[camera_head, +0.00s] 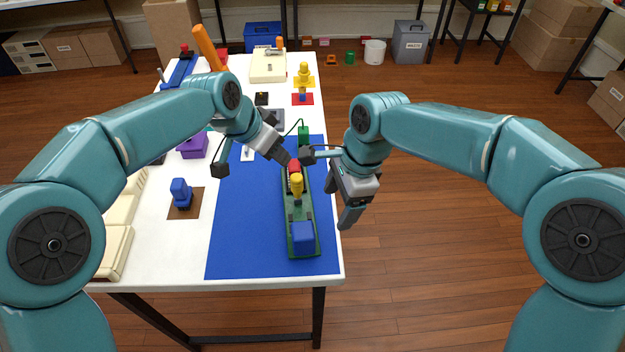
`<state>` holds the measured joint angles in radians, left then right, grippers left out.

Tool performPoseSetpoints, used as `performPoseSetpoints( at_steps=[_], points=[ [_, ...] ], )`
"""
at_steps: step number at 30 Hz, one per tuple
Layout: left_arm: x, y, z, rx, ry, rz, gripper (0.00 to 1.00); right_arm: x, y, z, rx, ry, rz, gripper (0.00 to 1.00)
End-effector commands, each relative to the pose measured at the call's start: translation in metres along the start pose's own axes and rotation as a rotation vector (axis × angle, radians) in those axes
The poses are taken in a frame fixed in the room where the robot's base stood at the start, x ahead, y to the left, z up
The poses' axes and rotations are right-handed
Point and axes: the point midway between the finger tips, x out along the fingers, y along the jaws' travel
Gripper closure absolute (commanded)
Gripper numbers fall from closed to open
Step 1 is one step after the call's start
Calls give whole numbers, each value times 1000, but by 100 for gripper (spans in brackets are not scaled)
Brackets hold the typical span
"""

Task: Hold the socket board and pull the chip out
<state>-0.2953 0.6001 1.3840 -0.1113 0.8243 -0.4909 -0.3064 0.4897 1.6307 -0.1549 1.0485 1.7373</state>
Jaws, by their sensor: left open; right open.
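The long green socket board (307,199) lies on a blue mat (243,220) near the table's right edge. It carries a blue block (302,235) at the near end, a yellow knob-topped piece (296,185) in the middle and a red piece (293,166) toward the far end. I cannot tell which part is the chip. My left gripper (254,165) is open above the mat, its right finger close to the red piece and partly hiding the board's far end. My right gripper (324,189) is open on the board's right side, one finger near the red piece, the other past the table edge.
A blue piece on a brown square (185,204) and a purple box (194,146) stand left of the mat. A green block (303,132) with a cable lies beyond the board. Yellow and red fixtures stand farther back. The near left mat is clear.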

Motion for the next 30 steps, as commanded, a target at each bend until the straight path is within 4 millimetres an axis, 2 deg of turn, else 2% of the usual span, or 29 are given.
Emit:
performPoseSetpoints(
  at_steps=[1,4,7,11,14,17,30],
  points=[
    [0,0,0,0,0,0,57,-18,-1,23,9,40,16,21],
    [0,-1,0,-1,0,0,57,-47,3,51,61,119,40,21],
    [1,-2,-1,-1,0,0,57,-66,8,67,104,173,46,21],
    [1,-2,-1,-1,0,0,57,-75,12,76,134,208,49,21],
    [1,-2,-1,-1,0,0,57,-67,14,74,141,214,52,21],
    [1,-2,-1,-1,0,-1,57,-51,16,70,141,214,55,21],
    [0,-2,-1,-1,0,-1,57,43,22,50,139,213,56,21]
  ],
)
